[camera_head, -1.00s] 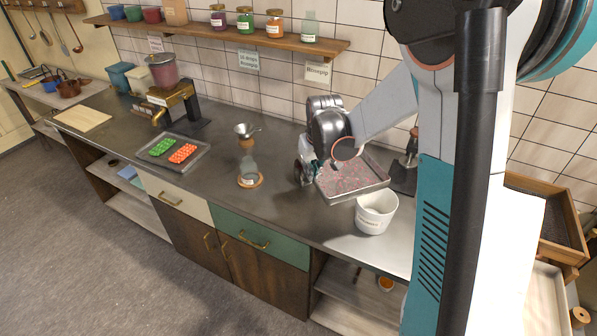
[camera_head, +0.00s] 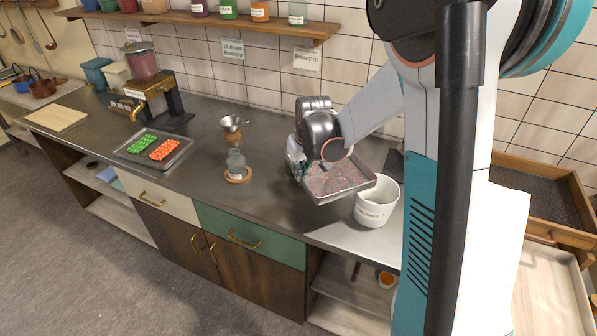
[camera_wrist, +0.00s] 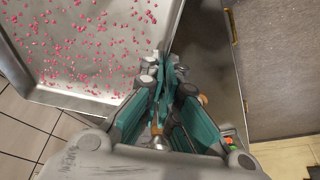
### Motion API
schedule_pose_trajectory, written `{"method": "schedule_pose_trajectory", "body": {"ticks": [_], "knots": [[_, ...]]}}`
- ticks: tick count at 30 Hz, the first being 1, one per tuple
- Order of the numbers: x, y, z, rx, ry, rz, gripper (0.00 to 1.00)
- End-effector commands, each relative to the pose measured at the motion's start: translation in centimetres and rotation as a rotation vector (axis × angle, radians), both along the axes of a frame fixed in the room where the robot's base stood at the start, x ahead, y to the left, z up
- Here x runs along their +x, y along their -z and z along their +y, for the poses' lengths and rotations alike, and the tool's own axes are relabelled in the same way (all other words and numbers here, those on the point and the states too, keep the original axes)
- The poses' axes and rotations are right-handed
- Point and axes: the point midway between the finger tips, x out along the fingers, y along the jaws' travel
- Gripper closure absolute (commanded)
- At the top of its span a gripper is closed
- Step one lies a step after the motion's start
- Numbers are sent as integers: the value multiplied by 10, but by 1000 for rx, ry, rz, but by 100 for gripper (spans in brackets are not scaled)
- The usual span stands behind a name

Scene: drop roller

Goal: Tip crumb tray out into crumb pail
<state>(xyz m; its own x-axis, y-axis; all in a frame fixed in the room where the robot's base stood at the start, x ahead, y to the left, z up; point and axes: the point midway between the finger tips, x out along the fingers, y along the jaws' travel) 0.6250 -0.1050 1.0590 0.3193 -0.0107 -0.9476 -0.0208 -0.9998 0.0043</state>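The crumb tray (camera_head: 345,195) is a shallow metal tray scattered with pink-red crumbs, held above the counter on the right in the head view. It looks only slightly tilted, and crumbs still lie across its floor. My gripper (camera_head: 298,166) is at its left end, with its fingers closed on the rim. In the wrist view the teal fingers (camera_wrist: 168,62) meet at the edge of the tray (camera_wrist: 85,100). The white crumb pail (camera_head: 377,204) stands upright on the counter, just right of the tray. The tray's right corner overlaps the pail's rim in the picture; the pail's inside is mostly hidden.
Further left are a tray (camera_head: 180,152) with green and orange moulds and a roller machine (camera_head: 160,100). A shelf of jars (camera_head: 210,18) hangs behind. The counter (camera_head: 270,200) front is clear.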

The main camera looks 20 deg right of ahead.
Motion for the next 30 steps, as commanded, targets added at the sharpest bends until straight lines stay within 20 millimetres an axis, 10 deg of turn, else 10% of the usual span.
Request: {"method": "schedule_pose_trajectory", "body": {"ticks": [30], "knots": [[-27,-103,-24,313,4,-369,100]]}}
